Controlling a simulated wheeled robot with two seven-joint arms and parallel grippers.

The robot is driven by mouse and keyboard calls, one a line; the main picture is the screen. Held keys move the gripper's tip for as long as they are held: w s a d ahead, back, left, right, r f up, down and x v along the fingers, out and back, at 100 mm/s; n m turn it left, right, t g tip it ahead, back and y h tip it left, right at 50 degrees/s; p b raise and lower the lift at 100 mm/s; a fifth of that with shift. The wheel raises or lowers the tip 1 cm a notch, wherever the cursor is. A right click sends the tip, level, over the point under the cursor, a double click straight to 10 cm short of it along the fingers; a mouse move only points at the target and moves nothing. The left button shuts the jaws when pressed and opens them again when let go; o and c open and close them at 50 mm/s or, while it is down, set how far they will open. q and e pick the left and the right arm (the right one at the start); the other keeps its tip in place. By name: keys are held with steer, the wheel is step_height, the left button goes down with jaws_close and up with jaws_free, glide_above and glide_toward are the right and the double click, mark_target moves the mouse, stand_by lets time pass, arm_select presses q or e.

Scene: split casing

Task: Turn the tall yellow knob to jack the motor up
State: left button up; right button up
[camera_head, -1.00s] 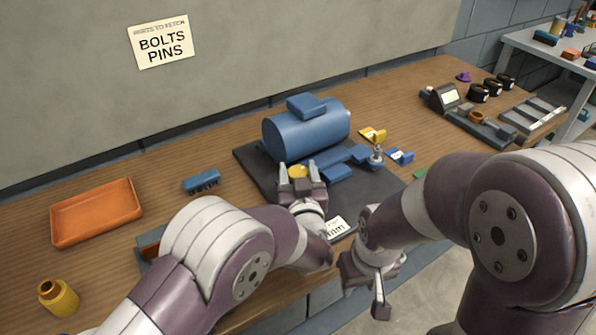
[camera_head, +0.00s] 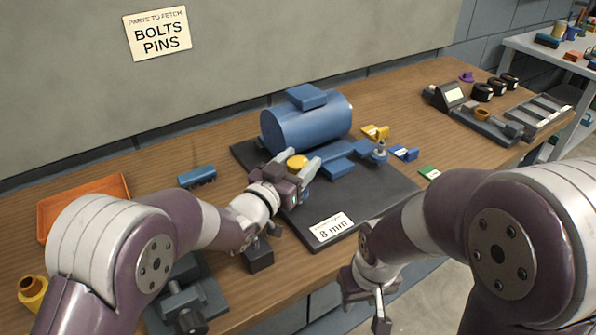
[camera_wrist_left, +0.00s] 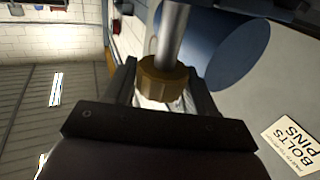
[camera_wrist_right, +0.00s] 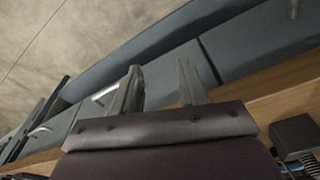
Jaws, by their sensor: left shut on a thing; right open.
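The yellow knob (camera_head: 297,161) stands at the left front of the blue motor (camera_head: 305,125), above the dark base plate (camera_head: 375,198). My left gripper (camera_head: 298,168) is shut on the knob, one finger on each side. In the left wrist view the ribbed knob (camera_wrist_left: 162,80) sits between the fingers (camera_wrist_left: 163,92), with a grey shaft running from it. The blue motor also shows behind it there (camera_wrist_left: 225,50). My right gripper (camera_wrist_right: 158,75) is open and empty, low in front of the bench's front edge. The motor's underside is hidden.
A card reading 8 mm (camera_head: 331,228) lies on the plate's front. A small metal post (camera_head: 379,152), yellow block (camera_head: 375,132) and blue block (camera_head: 405,153) are right of the motor. A dark vise-like tool (camera_head: 185,305) and orange tray (camera_head: 60,200) are left.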

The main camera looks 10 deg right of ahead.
arm_select(q)
steer(key=m+g+h+p, duration=0.1)
steer(key=m+g+h, duration=0.1)
steer(key=g, duration=0.1)
steer(key=shift+m+h+p, duration=0.3)
steer(key=shift+m+h, duration=0.1)
steer(key=m+g+h+p, duration=0.1)
steer(key=g, duration=0.1)
steer(key=m+g+h+p, duration=0.1)
steer(key=g, duration=0.1)
steer(key=shift+f+m, duration=0.15)
steer(key=shift+m, duration=0.25)
steer(key=m+g, duration=0.1)
steer(key=g, duration=0.2)
steer(key=shift+m+h+p, duration=0.3)
steer(key=shift+h+p, duration=0.05)
steer(key=shift+h, duration=0.05)
steer(key=m+g, duration=0.1)
steer(key=g, duration=0.1)
steer(key=shift+f+m+g, duration=0.2)
steer(key=shift+m+g, duration=0.2)
steer(key=shift+d, duration=0.1)
steer(key=shift+s, duration=0.1)
